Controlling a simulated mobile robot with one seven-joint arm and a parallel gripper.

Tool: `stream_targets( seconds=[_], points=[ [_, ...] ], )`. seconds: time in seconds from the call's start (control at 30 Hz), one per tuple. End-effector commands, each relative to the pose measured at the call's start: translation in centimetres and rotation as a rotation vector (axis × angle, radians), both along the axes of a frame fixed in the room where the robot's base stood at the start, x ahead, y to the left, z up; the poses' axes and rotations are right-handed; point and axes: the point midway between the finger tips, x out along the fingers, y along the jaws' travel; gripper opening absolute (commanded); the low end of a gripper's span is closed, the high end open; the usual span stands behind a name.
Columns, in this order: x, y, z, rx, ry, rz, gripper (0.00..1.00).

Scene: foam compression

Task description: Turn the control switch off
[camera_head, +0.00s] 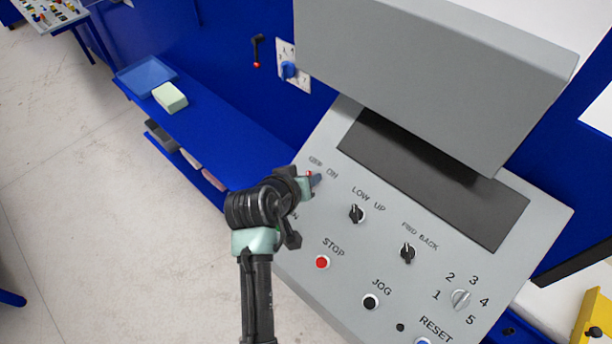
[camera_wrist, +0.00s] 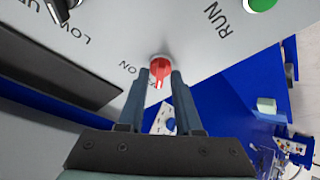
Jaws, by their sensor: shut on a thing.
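The control switch is a red round knob (camera_wrist: 160,66) on the sloped grey panel (camera_head: 318,215). In the wrist view it sits between my two fingertips, with a pale pointer mark on its lower side. The word ON shows to its left there; the OFF label is hard to read. In the wrist view my gripper (camera_wrist: 158,79) is shut on the knob, one finger on each side.
The panel also carries a LOW/UP switch (camera_head: 356,213), a FWD/BACK switch (camera_head: 407,252), a red STOP button (camera_head: 322,262), a JOG button (camera_head: 371,301) and a numbered dial (camera_head: 460,299). A grey hood (camera_head: 430,80) overhangs the panel. A blue shelf (camera_head: 215,135) holds a pale foam block (camera_head: 169,97).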

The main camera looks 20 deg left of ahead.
Motion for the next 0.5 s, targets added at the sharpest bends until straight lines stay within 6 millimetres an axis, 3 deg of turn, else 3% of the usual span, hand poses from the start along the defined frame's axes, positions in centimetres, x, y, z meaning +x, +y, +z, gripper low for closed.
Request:
stream_targets(
  seconds=[0.27, 0.3, 0.5],
  points=[
    [0.04, 0.04, 0.09, 0.000, -0.003, 0.002, 0.00],
    [0.04, 0.04, 0.09, 0.000, -0.003, 0.002, 0.39],
    [0.03, 0.03, 0.06, 0.001, -0.002, 0.001, 0.42]
  ],
)
